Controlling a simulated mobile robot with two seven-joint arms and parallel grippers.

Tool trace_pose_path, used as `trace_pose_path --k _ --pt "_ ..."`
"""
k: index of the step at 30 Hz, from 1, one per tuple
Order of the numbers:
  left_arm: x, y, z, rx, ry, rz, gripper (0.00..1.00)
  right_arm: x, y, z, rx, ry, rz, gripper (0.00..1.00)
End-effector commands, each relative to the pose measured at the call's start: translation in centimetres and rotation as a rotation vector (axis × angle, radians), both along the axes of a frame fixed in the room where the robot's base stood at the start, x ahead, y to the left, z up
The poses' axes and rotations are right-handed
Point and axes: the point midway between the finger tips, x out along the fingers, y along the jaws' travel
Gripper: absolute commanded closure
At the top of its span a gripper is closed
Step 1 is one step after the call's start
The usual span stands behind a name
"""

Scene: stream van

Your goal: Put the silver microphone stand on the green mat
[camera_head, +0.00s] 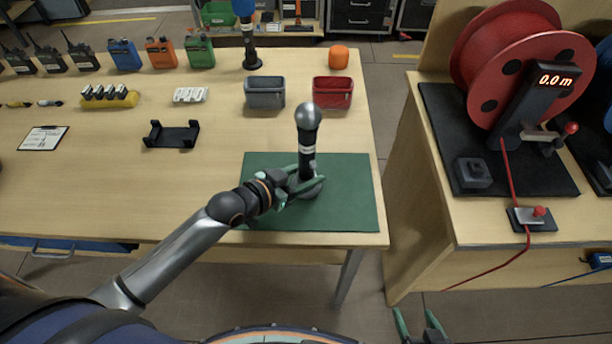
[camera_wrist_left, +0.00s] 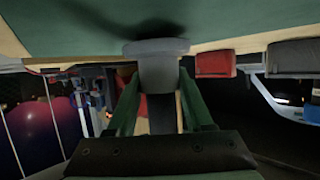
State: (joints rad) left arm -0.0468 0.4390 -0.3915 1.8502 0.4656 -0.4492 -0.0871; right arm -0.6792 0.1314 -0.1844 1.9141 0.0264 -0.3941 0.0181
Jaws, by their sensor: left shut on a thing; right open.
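The microphone stand with the silver head (camera_head: 308,117) is upright over the green mat (camera_head: 350,200) at the table's front right corner. It has a black body and a grey base. My left gripper (camera_head: 305,186) is shut on its lower part, just above the base. In the left wrist view, which is upside down, the grey base (camera_wrist_left: 158,48) is close to the mat (camera_wrist_left: 70,25) with a dark shadow beside it. I cannot tell whether the base touches the mat. My right gripper (camera_head: 420,325) is open and empty at the bottom edge, low beside the table.
A blue-headed microphone stand (camera_head: 249,40) is at the back. A grey bin (camera_head: 265,93) and a red bin (camera_head: 332,92) stand behind the mat. A black cradle (camera_head: 172,135) lies to the left. A red cable reel (camera_head: 510,60) stands on the right bench, across a gap.

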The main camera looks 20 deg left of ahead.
Motion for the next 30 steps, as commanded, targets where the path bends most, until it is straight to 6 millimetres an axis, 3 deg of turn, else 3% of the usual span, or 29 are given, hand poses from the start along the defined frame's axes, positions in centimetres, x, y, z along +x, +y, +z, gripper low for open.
trace_pose_path --k 14,15,22,30 --pt "0.08 0.00 -0.99 -0.002 -0.008 0.000 1.00 0.01 0.00 -0.29 0.000 0.000 0.000 0.24" --pt "0.01 0.02 -1.07 0.000 -0.003 0.001 0.44 0.00 -0.01 -0.22 0.000 0.000 0.000 0.24" --pt "0.01 0.03 -1.05 0.000 -0.003 0.001 0.19 0.00 -0.01 -0.21 0.000 0.000 0.000 0.24" --pt "0.01 0.03 -0.86 0.000 -0.003 0.001 0.19 0.01 0.00 -0.10 0.000 0.000 0.000 0.24"
